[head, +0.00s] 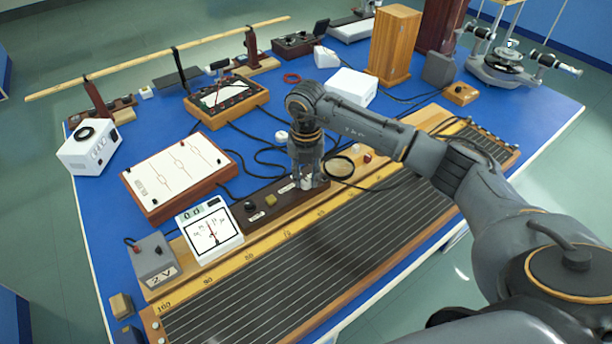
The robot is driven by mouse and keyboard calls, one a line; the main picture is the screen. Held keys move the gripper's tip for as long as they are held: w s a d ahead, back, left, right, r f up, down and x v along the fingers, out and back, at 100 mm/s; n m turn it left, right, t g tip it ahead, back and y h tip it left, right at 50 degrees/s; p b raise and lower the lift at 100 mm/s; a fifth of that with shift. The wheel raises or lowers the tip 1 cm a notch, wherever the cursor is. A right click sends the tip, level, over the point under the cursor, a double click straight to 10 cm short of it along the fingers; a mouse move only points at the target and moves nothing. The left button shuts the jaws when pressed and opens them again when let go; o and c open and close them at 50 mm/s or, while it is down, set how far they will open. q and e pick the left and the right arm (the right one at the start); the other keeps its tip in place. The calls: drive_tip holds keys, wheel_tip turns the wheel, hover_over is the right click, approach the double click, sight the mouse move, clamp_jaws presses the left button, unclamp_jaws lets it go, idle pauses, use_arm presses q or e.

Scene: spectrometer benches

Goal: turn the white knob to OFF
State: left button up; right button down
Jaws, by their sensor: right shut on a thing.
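My right gripper (307,183) points down at the dark brown panel strip (320,200) in the middle of the bench. It is shut on the white knob (305,184), of which only a small pale part shows between the fingers. The fingers hide the rest of the knob, so I cannot tell its setting. Small pale labels lie beside the knobs, too small to read. My left gripper is not in view.
A white meter (210,232) and a grey box (152,260) stand left of the strip. A long wired board (290,275) lies in front. A framed white panel (178,172), a dial instrument (228,98) and loose black cables lie behind. A wooden box (394,45) stands at the back.

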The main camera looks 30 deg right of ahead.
sight(306, 181)
idle(0.4)
drive_tip(key=c, duration=1.1)
unclamp_jaws()
wheel_tip(306, 181, up, 12)
